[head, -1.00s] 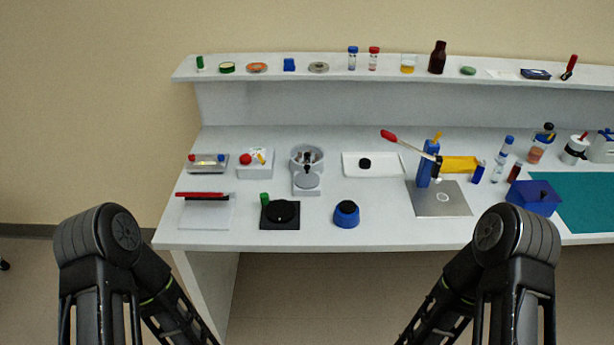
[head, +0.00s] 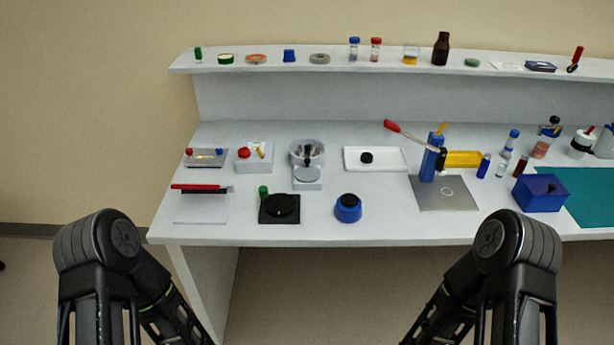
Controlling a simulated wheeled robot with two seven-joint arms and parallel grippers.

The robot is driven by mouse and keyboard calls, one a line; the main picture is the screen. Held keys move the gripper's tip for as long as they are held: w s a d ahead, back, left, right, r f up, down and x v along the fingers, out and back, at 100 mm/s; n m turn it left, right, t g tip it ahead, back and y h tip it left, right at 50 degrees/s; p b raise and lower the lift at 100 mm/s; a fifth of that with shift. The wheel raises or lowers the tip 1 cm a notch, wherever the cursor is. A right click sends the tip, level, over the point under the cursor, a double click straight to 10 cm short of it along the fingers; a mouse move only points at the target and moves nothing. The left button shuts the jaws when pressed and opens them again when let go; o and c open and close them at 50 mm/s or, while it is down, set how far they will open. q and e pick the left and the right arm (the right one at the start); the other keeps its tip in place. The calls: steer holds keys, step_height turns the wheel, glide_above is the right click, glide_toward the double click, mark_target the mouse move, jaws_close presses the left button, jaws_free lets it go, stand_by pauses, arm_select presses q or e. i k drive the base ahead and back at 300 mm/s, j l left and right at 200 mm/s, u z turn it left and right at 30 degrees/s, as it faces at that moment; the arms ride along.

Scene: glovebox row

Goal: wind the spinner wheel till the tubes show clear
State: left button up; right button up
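A grey device with a round, clear-walled bowl (head: 307,152) stands mid-left on the bench. Small tube-like parts show inside the bowl, and a pale round disc (head: 307,174) sits in front of it; whether the tubes are clear is too small to tell. In front and to the left lies a black square base with a black round wheel (head: 280,206). An upright green knob (head: 263,192) stands at its back left. I cannot tell for sure which of these is the spinner wheel. Only my arm links show at the lower left and right; both grippers are out of view, away from these things.
A blue round pot (head: 348,208) stands right of the black base. A red-handled blue press (head: 430,160) and blue box (head: 539,193) are farther right. A red bar (head: 198,187) lies left. The raised shelf (head: 380,68) holds bottles. Bench front edge is clear.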

mark_target(308, 174)
steer(key=z, duration=0.9)
steer(key=k+j+z, duration=0.1)
steer(key=j+z, duration=0.35)
steer(key=k+j+z, duration=0.15)
steer(key=j+z, duration=0.15)
steer(key=z, duration=0.15)
steer(key=k+j+z, duration=0.2)
steer(key=z, duration=0.25)
steer(key=k+j+z, duration=0.2)
steer(key=k+j, duration=0.65)
